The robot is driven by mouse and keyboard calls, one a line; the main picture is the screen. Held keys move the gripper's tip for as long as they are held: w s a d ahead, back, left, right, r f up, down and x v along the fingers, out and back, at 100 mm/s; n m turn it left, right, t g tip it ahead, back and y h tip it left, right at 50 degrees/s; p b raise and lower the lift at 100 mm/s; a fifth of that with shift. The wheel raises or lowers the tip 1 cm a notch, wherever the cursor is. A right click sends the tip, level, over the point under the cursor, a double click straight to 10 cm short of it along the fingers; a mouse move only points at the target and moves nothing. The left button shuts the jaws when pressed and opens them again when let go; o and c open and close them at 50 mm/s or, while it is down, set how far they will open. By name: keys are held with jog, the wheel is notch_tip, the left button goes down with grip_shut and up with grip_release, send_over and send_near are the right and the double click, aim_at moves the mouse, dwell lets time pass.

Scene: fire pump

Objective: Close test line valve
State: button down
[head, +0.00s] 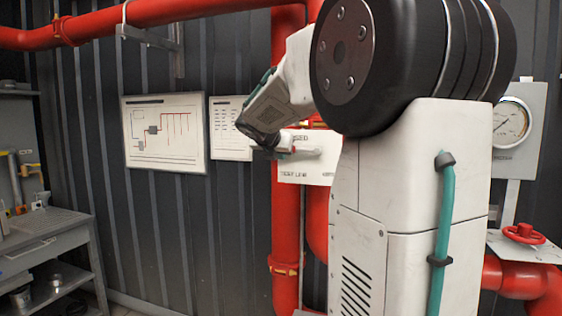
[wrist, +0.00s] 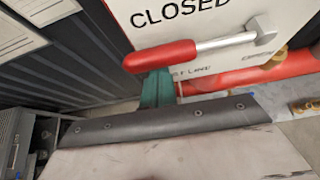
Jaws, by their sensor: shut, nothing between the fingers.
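The test line valve's lever has a red grip (wrist: 160,56) and a silver shaft (wrist: 228,41) that runs to a hub (wrist: 265,28) at the right in the wrist view. It lies nearly level across a white sign plate (wrist: 275,65) marked CLOSED. In the head view the plate (head: 318,175) and part of the lever (head: 308,153) show beside my arm. My gripper (wrist: 155,88) is shut and empty, its teal end just below the red grip. Whether they touch I cannot tell. In the head view my gripper (head: 265,150) is at the plate's left edge.
A red vertical pipe (head: 285,230) runs below the plate. A diagram board (head: 165,132) hangs on the wall at left. A shelf bench (head: 45,240) stands at lower left. A gauge (head: 511,122) and a red handwheel (head: 524,233) are at right.

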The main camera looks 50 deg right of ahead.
jog(key=shift+r, duration=0.15)
jog(key=s+a+r, duration=0.1)
jog(key=s+a, duration=0.2)
jog(key=a, duration=0.5)
jog(key=shift+s+a, duration=0.25)
jog(key=shift+a, duration=0.1)
dwell(0.6)
